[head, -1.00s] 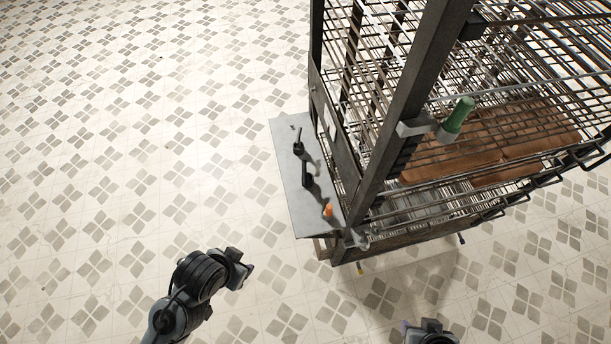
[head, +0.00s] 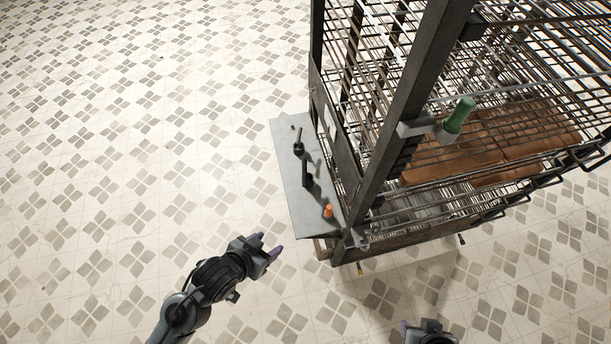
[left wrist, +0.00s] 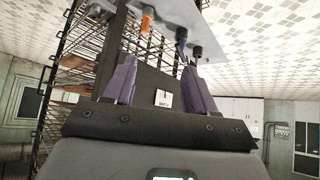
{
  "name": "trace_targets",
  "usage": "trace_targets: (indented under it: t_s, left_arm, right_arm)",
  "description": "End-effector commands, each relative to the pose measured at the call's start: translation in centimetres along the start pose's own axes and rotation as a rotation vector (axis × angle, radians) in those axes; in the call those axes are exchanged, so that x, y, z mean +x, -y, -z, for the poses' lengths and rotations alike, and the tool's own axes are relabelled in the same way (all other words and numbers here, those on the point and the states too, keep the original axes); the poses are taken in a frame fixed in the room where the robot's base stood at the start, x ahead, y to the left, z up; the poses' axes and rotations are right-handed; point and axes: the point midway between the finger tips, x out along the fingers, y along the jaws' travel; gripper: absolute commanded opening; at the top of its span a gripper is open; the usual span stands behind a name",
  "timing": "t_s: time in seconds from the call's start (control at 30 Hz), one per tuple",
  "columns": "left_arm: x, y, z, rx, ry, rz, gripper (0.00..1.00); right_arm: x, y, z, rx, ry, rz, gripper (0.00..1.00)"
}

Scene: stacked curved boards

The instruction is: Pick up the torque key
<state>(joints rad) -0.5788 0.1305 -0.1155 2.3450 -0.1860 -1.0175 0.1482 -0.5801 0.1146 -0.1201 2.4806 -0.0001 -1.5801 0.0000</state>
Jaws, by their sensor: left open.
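A grey side shelf (head: 290,178) on the rack holds two upright black-handled tools, one farther back (head: 298,146) and one in the middle (head: 306,175), and a short orange-handled piece (head: 328,211) near its front corner. I cannot tell which of these is the torque key. My left gripper (head: 267,245) is open and empty, its purple fingers left of and below the shelf, apart from it. In the left wrist view the orange piece (left wrist: 147,22) and dark tools (left wrist: 181,40) show beyond the fingers. My right gripper (head: 425,328) is partly cut off at the bottom edge.
A dark wire rack (head: 375,130) rises to the right of the shelf, with brown boards (head: 450,160) inside. A green-handled crank (head: 458,116) sticks out from its post. The tiled floor (head: 150,150) to the left is clear.

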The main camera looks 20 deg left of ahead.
Motion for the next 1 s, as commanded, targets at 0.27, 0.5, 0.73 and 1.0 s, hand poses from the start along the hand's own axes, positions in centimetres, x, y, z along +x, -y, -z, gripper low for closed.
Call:
trace_targets:
  t_s: [0.27,0.5,0.73,1.0]
  left_arm:
    - [14.2,-2.5,-2.8,0.149,-0.391,-0.32,0.56]
    - [22.3,0.3,-4.4,0.202,-0.586,-0.556,0.56]
    - [28.0,6.3,-4.4,0.246,-0.691,-0.661,0.56]
    - [32.8,14.2,-1.8,0.341,-0.752,-0.603,0.56]
  right_arm:
    - [8.9,0.1,-2.9,-0.005,-0.001,-0.004,0.4]
    - [17.4,0.3,-5.7,-0.009,0.006,-0.007,0.4]
    - [25.3,0.6,-8.2,-0.008,0.003,-0.006,0.4]
    - [33.6,0.9,-10.9,-0.004,0.002,-0.003,0.4]
